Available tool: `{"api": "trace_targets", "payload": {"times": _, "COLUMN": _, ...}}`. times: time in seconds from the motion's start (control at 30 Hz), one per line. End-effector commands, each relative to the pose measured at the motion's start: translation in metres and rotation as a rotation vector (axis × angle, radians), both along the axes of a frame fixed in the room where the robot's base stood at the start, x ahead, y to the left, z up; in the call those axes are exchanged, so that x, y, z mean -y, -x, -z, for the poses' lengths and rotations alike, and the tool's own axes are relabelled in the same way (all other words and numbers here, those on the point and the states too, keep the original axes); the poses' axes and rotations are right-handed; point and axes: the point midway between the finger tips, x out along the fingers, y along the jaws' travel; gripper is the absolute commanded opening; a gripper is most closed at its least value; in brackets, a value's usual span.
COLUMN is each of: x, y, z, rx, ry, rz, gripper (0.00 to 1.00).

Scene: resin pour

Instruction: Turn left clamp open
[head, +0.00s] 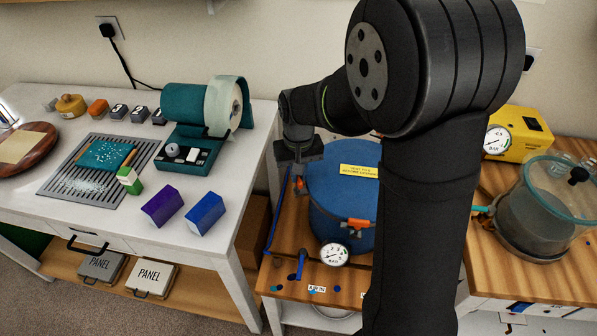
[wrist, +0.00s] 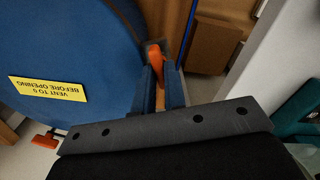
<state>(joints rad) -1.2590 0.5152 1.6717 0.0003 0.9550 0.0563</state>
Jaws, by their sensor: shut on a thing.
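A blue pressure pot (head: 345,190) with a yellow label reading "vent to 0 before opening" stands on the wooden bench top. Its lid also fills the left of the wrist view (wrist: 60,45). The orange left clamp (wrist: 168,62) sits at the lid's edge, and a bit of it shows in the head view (head: 300,184). My gripper (wrist: 161,78) points down at the pot's left rim and is shut on this clamp, with the orange lever between the fingers. The fingers partly hide the clamp. Another orange clamp (head: 357,223) is on the pot's front.
A pressure gauge (head: 333,254) and a blue valve handle (head: 299,263) are at the pot's front. A white table (head: 225,215) with coloured blocks is to the left. A yellow pump (head: 520,130) and a clear-lidded chamber (head: 540,215) are to the right. My arm hides the pot's right side.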

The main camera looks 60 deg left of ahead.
Motion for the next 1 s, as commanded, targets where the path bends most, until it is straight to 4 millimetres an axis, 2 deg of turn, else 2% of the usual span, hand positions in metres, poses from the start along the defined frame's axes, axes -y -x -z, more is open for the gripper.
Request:
{"api": "trace_targets", "payload": {"times": 0.2, "x": 0.000, "y": 0.000, "z": 0.000, "rx": 0.000, "ry": -0.001, "rz": -0.001, "gripper": 0.00}}
{"api": "trace_targets", "payload": {"times": 0.23, "x": 0.000, "y": 0.000, "z": 0.000, "rx": 0.000, "ry": -0.001, "rz": -0.001, "gripper": 0.15}}
{"api": "trace_targets", "payload": {"times": 0.33, "x": 0.000, "y": 0.000, "z": 0.000, "rx": 0.000, "ry": -0.001, "rz": -0.001, "gripper": 0.33}}
{"api": "trace_targets", "payload": {"times": 0.6, "x": 0.000, "y": 0.000, "z": -0.001, "rx": 0.000, "ry": -0.001, "rz": 0.000, "gripper": 0.33}}
{"api": "trace_targets", "payload": {"times": 0.73, "x": -0.001, "y": 0.000, "z": -0.009, "rx": 0.001, "ry": -0.003, "rz": 0.000, "gripper": 0.33}}
{"api": "trace_targets", "payload": {"times": 0.87, "x": -0.001, "y": 0.000, "z": -0.031, "rx": 0.002, "ry": -0.005, "rz": 0.000, "gripper": 0.33}}
{"api": "trace_targets", "payload": {"times": 1.0, "x": -0.001, "y": 0.000, "z": -0.065, "rx": 0.003, "ry": -0.007, "rz": 0.000, "gripper": 0.33}}
